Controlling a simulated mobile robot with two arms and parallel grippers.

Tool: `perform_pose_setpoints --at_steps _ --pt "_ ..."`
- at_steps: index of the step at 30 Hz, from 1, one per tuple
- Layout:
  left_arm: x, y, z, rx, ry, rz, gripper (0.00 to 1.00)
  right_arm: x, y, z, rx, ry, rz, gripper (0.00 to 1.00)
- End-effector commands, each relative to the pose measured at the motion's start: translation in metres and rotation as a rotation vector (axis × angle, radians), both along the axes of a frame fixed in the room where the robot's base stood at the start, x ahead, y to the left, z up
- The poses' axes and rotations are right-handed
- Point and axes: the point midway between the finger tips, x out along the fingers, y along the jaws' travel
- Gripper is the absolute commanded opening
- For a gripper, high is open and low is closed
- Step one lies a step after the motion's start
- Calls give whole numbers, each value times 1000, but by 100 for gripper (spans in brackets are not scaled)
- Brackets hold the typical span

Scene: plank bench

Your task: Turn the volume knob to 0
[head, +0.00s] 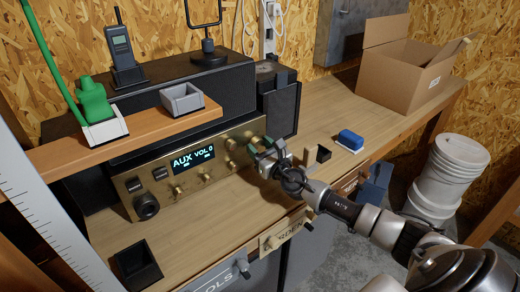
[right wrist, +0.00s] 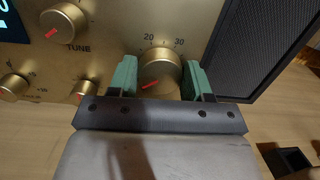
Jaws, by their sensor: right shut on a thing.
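The brass receiver (head: 215,150) stands on the bench, and its display (head: 193,160) reads "AUX VOL 0". My right gripper (head: 267,151) is at the right end of its front panel. In the right wrist view, the green fingers are shut on the volume knob (right wrist: 160,68), one on each side. The knob's red pointer points to the lower left. The marks 20 and 30 show above the knob; the lower part of its scale is hidden by my gripper. My left gripper is not in view.
The tune knob (right wrist: 64,22) and smaller knobs sit left of the gripper. A wooden shelf (head: 140,133) overhangs the receiver's top left. A dark speaker (head: 281,105) stands behind. A blue-and-white block (head: 350,138) and a cardboard box (head: 405,75) are to the right on the bench.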

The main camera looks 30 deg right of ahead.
Motion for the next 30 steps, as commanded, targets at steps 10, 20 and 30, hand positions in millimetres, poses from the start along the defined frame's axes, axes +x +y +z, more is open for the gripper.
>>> perform_pose_setpoints --at_steps 10,20,30 --pt "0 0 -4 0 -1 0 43 0 0 0 -117 -9 0 26" --pt "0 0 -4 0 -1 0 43 0 0 0 -133 -11 -1 26" --pt "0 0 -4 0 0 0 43 0 0 0 -132 -11 -1 75"
